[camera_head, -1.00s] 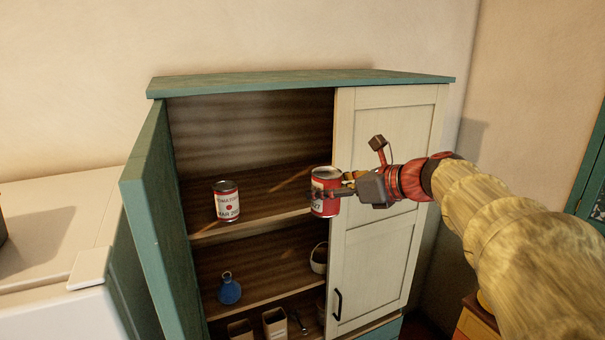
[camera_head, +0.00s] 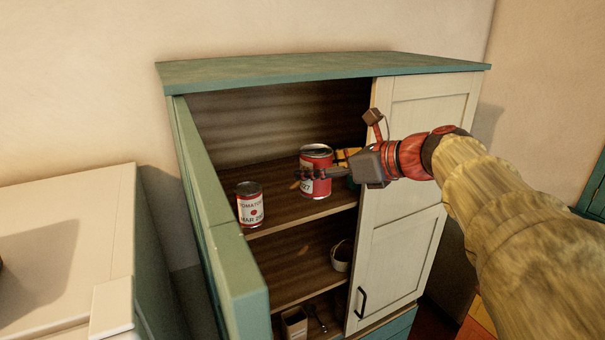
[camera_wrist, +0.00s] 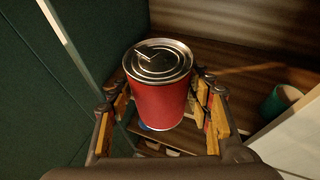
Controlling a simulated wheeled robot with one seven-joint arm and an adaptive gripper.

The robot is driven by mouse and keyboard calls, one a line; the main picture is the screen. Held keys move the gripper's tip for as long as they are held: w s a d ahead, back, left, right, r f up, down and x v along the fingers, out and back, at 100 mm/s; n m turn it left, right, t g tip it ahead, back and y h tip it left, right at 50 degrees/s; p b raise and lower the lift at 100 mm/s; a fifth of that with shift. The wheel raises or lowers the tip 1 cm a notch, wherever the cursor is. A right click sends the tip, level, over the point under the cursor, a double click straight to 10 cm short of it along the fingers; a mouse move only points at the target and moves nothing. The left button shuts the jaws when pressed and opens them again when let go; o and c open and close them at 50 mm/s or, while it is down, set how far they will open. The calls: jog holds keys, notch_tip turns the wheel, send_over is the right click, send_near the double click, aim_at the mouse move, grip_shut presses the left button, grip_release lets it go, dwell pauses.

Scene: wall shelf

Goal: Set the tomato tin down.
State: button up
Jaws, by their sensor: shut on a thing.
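My gripper (camera_head: 325,174) is shut on a red tin (camera_head: 316,158) with a white label, its print ending in "27". The tin is upright, inside the open left half of the cabinet at the upper shelf (camera_head: 283,212). I cannot tell if its base touches the shelf. In the wrist view the tin (camera_wrist: 160,100) stands between the two fingers, its metal lid and pull ring facing up. A second red and white tin (camera_head: 250,207), labelled tomato with "MAR", stands on the same shelf, left of the held tin and near the front edge.
The teal open door (camera_head: 235,255) bounds the left side, the closed cream door (camera_head: 415,190) the right. A teal object (camera_wrist: 280,102) stands on the shelf to the right. The lower shelf holds a bowl (camera_head: 342,256). Free shelf shows behind the tins.

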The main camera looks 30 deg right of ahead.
jog(key=w+f+p, duration=0.1)
jog(key=w+f, duration=0.3)
jog(key=w+f+p, duration=0.1)
jog(key=w+f, duration=0.3)
jog(key=w, duration=0.1)
jog(key=w+f+p, duration=0.1)
jog(key=w+f, duration=0.3)
jog(key=w, duration=0.1)
jog(key=shift+a+f+p, duration=0.1)
jog(key=shift+a+p, duration=0.1)
jog(key=shift+p, duration=0.2)
jog(key=shift+s+f, duration=0.1)
jog(key=shift+f, duration=0.1)
jog(key=shift+f, duration=0.15)
jog(key=o, duration=1.5)
jog(key=shift+f, duration=0.1)
jog(key=shift+o, duration=0.2)
